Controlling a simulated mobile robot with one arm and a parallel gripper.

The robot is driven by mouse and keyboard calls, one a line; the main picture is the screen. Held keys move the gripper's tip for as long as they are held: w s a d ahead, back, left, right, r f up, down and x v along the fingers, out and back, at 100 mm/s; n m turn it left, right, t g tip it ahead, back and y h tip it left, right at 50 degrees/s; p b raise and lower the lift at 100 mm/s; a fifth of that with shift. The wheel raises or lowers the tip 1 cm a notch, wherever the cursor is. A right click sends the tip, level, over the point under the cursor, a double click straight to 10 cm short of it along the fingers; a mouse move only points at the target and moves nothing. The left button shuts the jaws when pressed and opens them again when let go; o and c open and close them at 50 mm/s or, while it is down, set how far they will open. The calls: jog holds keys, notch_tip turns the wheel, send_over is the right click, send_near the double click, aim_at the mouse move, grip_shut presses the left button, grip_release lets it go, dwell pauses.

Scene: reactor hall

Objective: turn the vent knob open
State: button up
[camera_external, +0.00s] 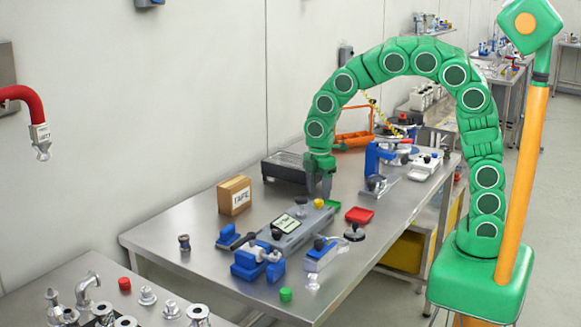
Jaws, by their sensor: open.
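My green arm arches over the steel table, and my gripper (320,190) points down above the far end of a long grey device (290,228). The device has a small display (287,223), a black knob (277,235) at its near end and a yellow cap or knob (318,203) at its far end. My gripper is open and just above or behind the yellow part; whether they touch cannot be told. Other black knobs sit on a blue-and-grey fixture (321,254) and on a round piece (354,233). No label shows which one is the vent knob.
Blue clamps (258,262) and a green cap (286,295) are in front. The table's left front is mostly clear.

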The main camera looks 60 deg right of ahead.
aim_at(319, 200)
jog(key=shift+f, duration=1.55)
grip_shut()
